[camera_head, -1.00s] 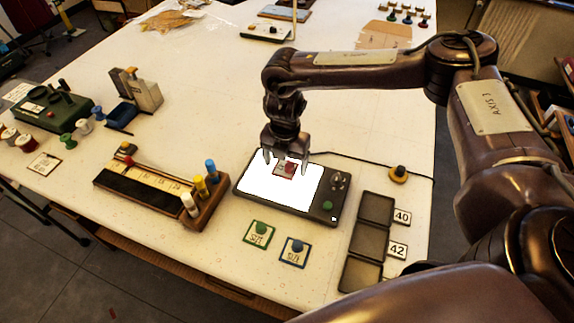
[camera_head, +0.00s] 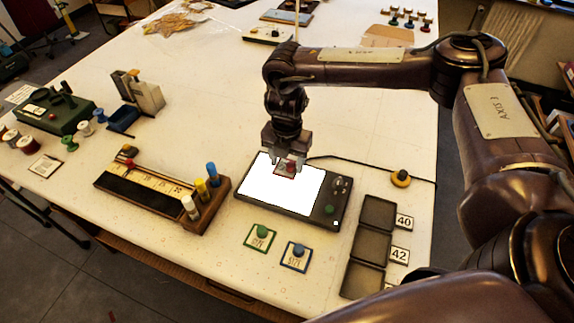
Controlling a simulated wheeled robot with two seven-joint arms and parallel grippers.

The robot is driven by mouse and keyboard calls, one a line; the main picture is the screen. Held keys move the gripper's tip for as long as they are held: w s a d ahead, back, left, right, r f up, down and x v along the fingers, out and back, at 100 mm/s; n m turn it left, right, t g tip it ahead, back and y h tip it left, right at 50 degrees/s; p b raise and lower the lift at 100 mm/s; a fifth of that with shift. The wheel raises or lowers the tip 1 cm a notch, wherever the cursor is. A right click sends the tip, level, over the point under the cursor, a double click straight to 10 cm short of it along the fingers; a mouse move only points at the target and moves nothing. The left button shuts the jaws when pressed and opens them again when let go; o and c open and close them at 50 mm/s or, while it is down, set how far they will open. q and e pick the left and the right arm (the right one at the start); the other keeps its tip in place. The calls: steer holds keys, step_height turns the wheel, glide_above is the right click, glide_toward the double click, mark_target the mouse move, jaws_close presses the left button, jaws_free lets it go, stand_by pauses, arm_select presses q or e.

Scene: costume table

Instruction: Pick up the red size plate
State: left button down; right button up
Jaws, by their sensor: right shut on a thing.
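The red size plate (camera_head: 285,171) is a small plate with a red knob. It is at the fingertips of my right gripper (camera_head: 286,164), over the upper part of the bright white lightbox screen (camera_head: 284,190). My right gripper is shut on it. I cannot tell how far the plate is above the screen. A green size plate (camera_head: 261,238) and a blue size plate (camera_head: 296,257) lie on the table in front of the lightbox. My left gripper does not show.
A dark three-compartment tray (camera_head: 369,243) with tags 40 and 42 stands right of the lightbox. The table's middle is clear.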

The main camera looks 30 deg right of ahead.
mark_target(286, 167)
step_height(286, 167, up, 3)
steer(key=shift+r+b, duration=0.15)
steer(key=shift+b, duration=0.3)
step_height(286, 167, up, 15)
steer(key=p, duration=0.2)
steer(key=a+m+b, duration=0.1)
steer(key=m, duration=0.7)
steer(key=w+a+r+m+b, duration=0.1)
steer(key=a+m, duration=0.1)
steer(key=m, duration=0.7)
steer(key=a+r+m+b, duration=0.1)
steer(key=a+m, duration=0.1)
steer(key=m, duration=0.7)
steer(key=shift+w+r+b, duration=0.1)
steer(key=shift+w+b, duration=0.2)
steer(key=shift+b, duration=0.1)
